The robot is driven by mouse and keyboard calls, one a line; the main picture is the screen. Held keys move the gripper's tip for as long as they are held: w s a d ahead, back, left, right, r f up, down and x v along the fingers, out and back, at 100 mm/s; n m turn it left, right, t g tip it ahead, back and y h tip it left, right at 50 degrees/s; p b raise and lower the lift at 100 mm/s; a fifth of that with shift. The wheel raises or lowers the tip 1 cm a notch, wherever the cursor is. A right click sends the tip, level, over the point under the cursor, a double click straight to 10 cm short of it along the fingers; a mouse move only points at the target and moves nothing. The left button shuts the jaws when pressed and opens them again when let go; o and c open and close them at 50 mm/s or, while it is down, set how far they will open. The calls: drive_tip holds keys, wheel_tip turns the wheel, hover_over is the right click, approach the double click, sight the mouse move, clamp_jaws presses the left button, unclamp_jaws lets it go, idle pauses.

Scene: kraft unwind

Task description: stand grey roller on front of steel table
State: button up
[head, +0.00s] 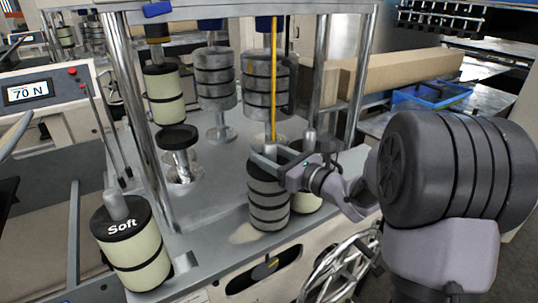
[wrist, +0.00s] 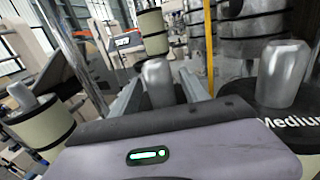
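The grey roller (head: 268,198), dark grey with black bands, is upright at the front part of the steel table (head: 215,248). Its lower end is close to the table top; I cannot tell if it touches. My gripper (head: 262,155) is at its top. In the wrist view my gripper (wrist: 160,88) has one finger on each side of the roller's metal shaft (wrist: 159,82), close against it, and appears shut on it. The roller's body is hidden there below the gripper. A pale patch (head: 243,233) lies on the table just left of the roller's base.
A cream roller marked Soft (head: 135,250) stands at the front left. A cream Medium roller (head: 308,199) stands close behind and right of the grey one; its label (wrist: 290,122) shows in the wrist view. A yellow rod (head: 273,90) and steel posts (head: 135,100) rise nearby.

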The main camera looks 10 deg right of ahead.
drive_tip(key=shift+r, duration=0.15)
drive_tip(key=s+d+r+m+h, duration=0.2)
drive_tip(key=s+d+m+h, duration=0.15)
drive_tip(key=m, duration=0.55)
drive_tip(key=s+d+r+m+g+h+p, duration=0.1)
drive_tip(key=s+d+m+h, duration=0.3)
drive_tip(key=m, duration=0.6)
drive_tip(key=s+d+r+m+h, duration=0.2)
drive_tip(key=s+m+h, duration=0.35)
drive_tip(key=m, duration=0.35)
drive_tip(key=s+a+f+m+g+y, duration=0.2)
drive_tip(key=s+a+f+m+g, duration=0.2)
drive_tip(key=s+a+m, duration=0.3)
drive_tip(key=s+a+f+m+g+y, duration=0.3)
drive_tip(key=s+a+m, duration=0.5)
drive_tip(key=s+m, duration=0.4)
drive_tip(key=shift+s+f+g, duration=0.4)
drive_tip(key=shift+s+g, duration=0.2)
drive_tip(key=shift+s, duration=0.4)
